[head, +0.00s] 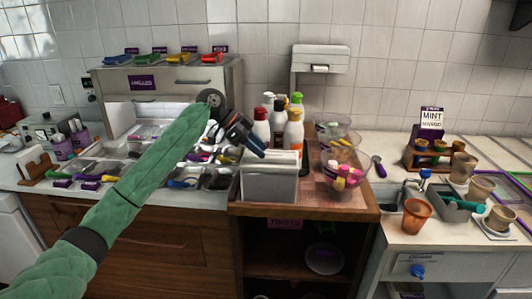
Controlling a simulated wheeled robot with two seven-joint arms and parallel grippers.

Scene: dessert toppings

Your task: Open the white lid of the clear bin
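A clear, greyish bin (268,187) stands at the left front of the wooden cabinet top, in the middle of the head view. A white lid (271,159) shows at its top; I cannot tell whether it is fully closed. My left gripper (256,147), dark with blue parts, reaches in from the left on its green-sleeved arm. It appears just above the bin's back left corner, overlapping it in the picture; contact is unclear. Its finger gap is too small to judge, and nothing is visibly held. My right gripper is out of view.
Several sauce bottles (294,130) stand behind the bin. Clear bowls (345,184) with colourful contents stand at its right. Topping trays (188,172) with scoops lie left, under my arm. An orange cup (415,217) stands on the right counter.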

